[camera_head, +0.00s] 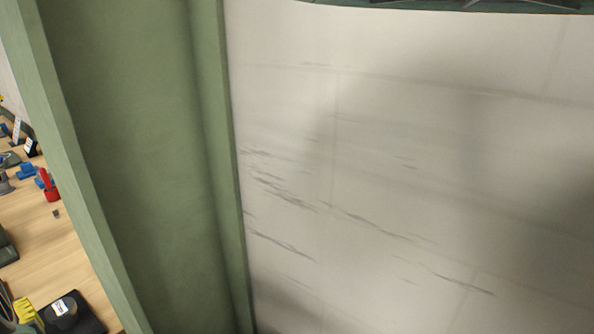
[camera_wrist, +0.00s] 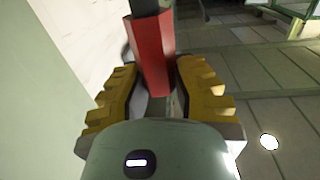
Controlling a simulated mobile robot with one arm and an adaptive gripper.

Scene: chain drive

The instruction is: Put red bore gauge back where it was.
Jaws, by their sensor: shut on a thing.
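My gripper (camera_wrist: 157,78) shows in the wrist view with its yellow ridged fingers shut on the red bore gauge (camera_wrist: 149,42). The gauge is a red block-like body with a dark part at its top, which runs out of the picture. Its lower end is between the fingers and partly hidden. Paved floor and a pale wall lie behind it, with no bench surface under it. I cannot make out my gripper or the held gauge in the head view. The place where the gauge was cannot be told from these frames.
In the head view a green post (camera_head: 150,150) and a pale wall (camera_head: 400,150) fill most of the picture. A wooden bench (camera_head: 52,242) at the left edge carries several tools, a small red item (camera_head: 48,187) and a yellow item (camera_head: 27,311). Floor (camera_wrist: 270,85) shows right in the wrist view.

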